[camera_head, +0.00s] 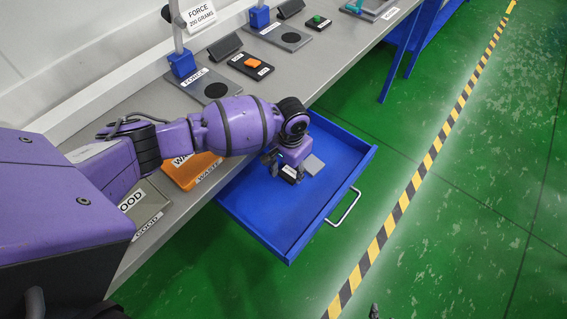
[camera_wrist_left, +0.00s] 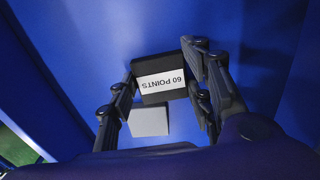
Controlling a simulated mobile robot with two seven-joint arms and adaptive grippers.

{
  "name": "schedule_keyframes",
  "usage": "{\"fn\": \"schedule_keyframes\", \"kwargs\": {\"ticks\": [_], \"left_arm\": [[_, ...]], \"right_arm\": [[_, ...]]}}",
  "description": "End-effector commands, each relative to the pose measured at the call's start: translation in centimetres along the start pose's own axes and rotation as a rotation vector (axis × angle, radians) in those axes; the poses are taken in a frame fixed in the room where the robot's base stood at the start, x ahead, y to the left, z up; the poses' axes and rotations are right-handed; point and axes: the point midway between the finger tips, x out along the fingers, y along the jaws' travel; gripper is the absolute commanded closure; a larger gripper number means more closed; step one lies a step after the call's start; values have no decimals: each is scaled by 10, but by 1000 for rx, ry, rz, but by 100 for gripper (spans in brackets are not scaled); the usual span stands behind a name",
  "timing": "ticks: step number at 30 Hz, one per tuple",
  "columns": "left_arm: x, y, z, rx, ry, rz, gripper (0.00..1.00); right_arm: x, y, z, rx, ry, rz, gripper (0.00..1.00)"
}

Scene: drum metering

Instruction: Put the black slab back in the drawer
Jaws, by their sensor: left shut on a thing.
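The black slab (camera_wrist_left: 161,76) carries a white label reading "60 POINTS" and sits between the fingers of my left gripper (camera_wrist_left: 163,88). In the head view, my left gripper (camera_head: 284,173) is low inside the open blue drawer (camera_head: 262,218), shut on the slab (camera_head: 289,173), which is partly hidden by the fingers. I cannot tell if the slab touches the drawer floor. A light grey slab (camera_head: 314,165) lies in the drawer beside it, and it also shows in the left wrist view (camera_wrist_left: 148,121). My right gripper is not in view.
The grey bench (camera_head: 150,103) runs above the drawer, with an orange waste tray (camera_head: 185,173), a good tray (camera_head: 146,209) and an orange-button box (camera_head: 251,65). The drawer handle (camera_head: 345,206) sticks out over the green floor. A striped line (camera_head: 405,198) crosses the floor.

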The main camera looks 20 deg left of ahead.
Motion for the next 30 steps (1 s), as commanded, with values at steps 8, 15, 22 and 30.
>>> {"fn": "schedule_keyframes", "kwargs": {"ticks": [8, 15, 22, 30], "left_arm": [[0, 0, -2, 0, 4, -1, 84], [0, 0, -2, 0, 4, -1, 46], [-5, -1, -2, 1, 5, -2, 46], [-55, -1, -4, 1, 10, -3, 46]], "right_arm": [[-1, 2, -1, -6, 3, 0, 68], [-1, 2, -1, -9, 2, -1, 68], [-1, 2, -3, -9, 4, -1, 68], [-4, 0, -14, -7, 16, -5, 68]]}}
